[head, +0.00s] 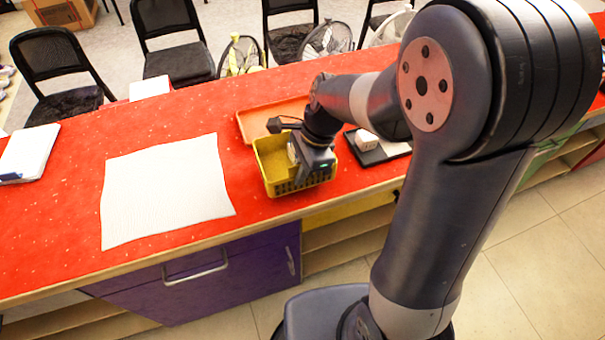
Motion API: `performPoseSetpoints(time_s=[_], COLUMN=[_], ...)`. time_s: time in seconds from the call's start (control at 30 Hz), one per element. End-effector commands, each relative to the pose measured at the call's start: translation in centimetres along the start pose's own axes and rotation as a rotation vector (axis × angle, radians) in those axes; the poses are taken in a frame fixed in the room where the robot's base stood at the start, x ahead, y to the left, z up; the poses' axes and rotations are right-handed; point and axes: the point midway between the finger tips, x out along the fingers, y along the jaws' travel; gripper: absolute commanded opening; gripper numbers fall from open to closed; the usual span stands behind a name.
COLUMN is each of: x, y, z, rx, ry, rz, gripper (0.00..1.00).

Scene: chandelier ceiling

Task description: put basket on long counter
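A yellow basket (270,162) stands upright on the long red counter (75,192), near its front edge. My gripper (294,168) reaches down at the basket, over its inside and right part. My wrist hides part of the basket's rim and inside. The fingertips are too small and covered to show whether they are open or shut on the basket's wall.
An orange tray (252,122) lies behind the basket. A black tray (372,156) with a small white block (366,140) is to its right. A white sheet (165,190) lies to the left, with bare counter beyond it. Black chairs (172,45) stand behind the counter.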

Motion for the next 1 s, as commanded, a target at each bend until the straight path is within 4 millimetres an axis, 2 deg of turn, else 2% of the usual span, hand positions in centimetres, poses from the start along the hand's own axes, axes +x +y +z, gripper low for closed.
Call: performPoseSetpoints(time_s=[0.1, 0.2, 0.6, 0.63, 0.87, 1.0], x=[1.8, 2.6, 3.1, 3.1, 3.0, 3.0], y=[0.1, 0.1, 0.0, 0.0, 0.0, 0.0], z=[-0.6, -0.8, -1.0, -0.9, -0.9, -0.9], rx=[0.002, 0.000, 0.001, 0.001, 0.001, 0.001], ry=[-0.001, 0.000, 0.000, 0.000, 0.000, 0.000], rz=[0.004, 0.003, 0.000, 0.001, 0.001, 0.001], gripper=[0.00, 0.00, 0.00, 0.07, 0.26, 0.26])
